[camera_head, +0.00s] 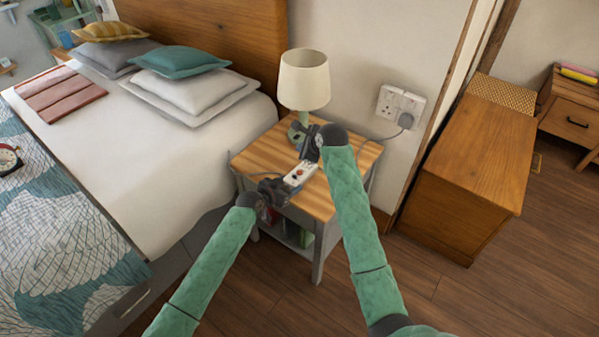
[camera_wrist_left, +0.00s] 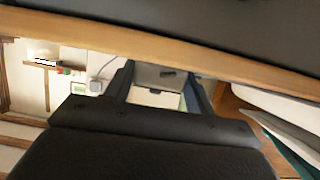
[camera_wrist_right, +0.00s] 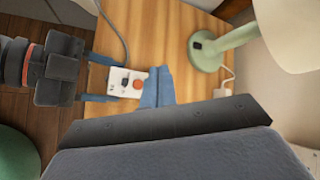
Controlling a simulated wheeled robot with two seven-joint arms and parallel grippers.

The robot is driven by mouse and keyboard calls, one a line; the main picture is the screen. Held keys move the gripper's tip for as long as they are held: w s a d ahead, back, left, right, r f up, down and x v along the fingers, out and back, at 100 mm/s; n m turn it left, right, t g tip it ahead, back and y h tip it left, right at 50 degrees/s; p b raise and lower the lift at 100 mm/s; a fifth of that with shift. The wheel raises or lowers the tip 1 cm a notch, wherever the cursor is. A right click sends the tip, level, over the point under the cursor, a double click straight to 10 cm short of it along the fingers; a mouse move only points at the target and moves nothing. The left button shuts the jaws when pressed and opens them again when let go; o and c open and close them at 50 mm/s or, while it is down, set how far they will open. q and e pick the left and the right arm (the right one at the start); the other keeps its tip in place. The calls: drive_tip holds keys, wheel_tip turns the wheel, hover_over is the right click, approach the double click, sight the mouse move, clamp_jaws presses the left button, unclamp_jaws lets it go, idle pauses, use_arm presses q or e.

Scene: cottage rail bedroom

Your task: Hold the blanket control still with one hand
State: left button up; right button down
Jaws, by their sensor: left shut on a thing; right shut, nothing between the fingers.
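The blanket control (camera_head: 298,176) is a small white box with a red-orange button, lying on the wooden bedside table (camera_head: 322,207). It also shows in the right wrist view (camera_wrist_right: 120,82). My left gripper (camera_head: 286,184) comes in from the table's front left and is shut on the control's near end. Its blue fingers stand either side of the box in the right wrist view (camera_wrist_right: 97,78). My right gripper (camera_head: 303,160) is shut and empty above the far end. Its closed tips (camera_wrist_right: 158,87) are beside the orange button; I cannot tell whether they touch the box.
A lamp (camera_head: 304,82) with a green base stands at the back of the table, close behind my right gripper. A grey cable (camera_wrist_right: 118,40) runs across the tabletop. A wall socket (camera_head: 400,104) with a plug is behind. The bed (camera_head: 165,165) is at left, a wooden chest (camera_head: 470,170) at right.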

drive_tip(key=shift+f, duration=4.15)
drive_tip(key=shift+f, duration=0.1)
drive_tip(key=shift+f, duration=0.3)
drive_tip(key=shift+f, duration=0.45)
drive_tip(key=shift+r, duration=0.9)
drive_tip(key=shift+r, duration=0.1)
drive_tip(key=shift+r, duration=2.4)
